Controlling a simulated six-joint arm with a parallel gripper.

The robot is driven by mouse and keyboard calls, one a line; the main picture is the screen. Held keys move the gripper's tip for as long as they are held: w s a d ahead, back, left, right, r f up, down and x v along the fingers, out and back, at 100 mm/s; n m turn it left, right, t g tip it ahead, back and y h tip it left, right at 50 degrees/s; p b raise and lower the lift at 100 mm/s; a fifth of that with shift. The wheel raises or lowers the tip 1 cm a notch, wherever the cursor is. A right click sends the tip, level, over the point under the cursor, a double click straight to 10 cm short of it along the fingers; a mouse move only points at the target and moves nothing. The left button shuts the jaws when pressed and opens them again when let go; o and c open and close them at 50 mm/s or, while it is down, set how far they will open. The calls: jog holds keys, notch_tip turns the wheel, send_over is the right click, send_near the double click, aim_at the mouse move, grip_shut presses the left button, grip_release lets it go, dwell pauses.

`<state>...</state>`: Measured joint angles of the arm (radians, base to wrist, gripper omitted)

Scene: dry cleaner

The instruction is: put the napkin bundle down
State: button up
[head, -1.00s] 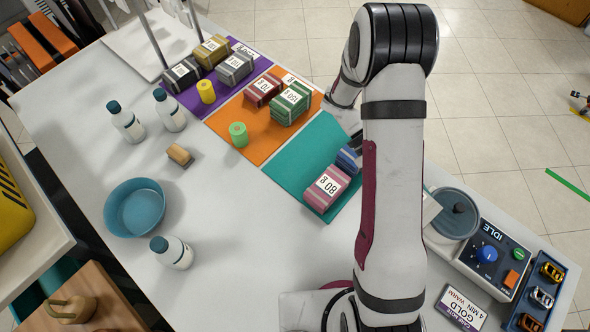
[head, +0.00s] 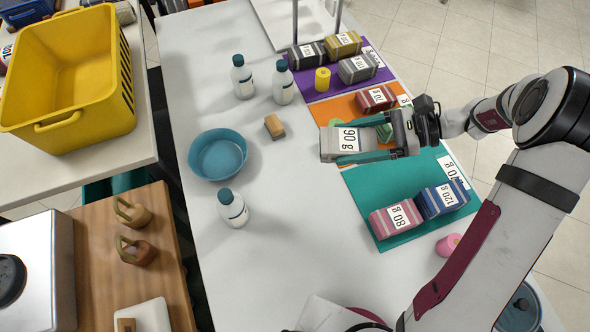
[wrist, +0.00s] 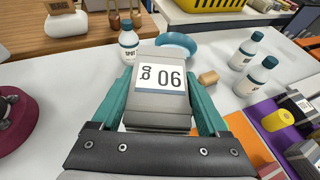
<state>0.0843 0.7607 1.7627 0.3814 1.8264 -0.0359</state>
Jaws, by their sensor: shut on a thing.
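A grey napkin bundle (head: 330,147) with a white "90 g" label is held in my gripper (head: 350,144). The teal fingers are shut on its two sides. In the wrist view the bundle (wrist: 158,117) sits between both fingers with its label facing up. In the head view it appears over the worktop beside the orange mat (head: 325,112) and the teal mat (head: 395,174); its height is hard to judge. The teal mat carries a pink "80 g" bundle (head: 396,219) and a blue "120 g" bundle (head: 441,199). A green bundle on the orange mat is mostly hidden behind my gripper.
The purple mat (head: 315,93) holds several bundles and a yellow cylinder (head: 322,79). A red bundle (head: 375,99) lies on the orange mat. The worktop's front middle is clear.

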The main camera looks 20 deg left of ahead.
notch_tip(320, 180, down, 5)
send_over(292, 172)
notch_tip(292, 172, down, 7)
jog(key=shift+d+r, duration=0.15)
notch_tip(292, 172, down, 4)
jog(key=shift+f, duration=0.15)
jog(key=shift+f, duration=0.1)
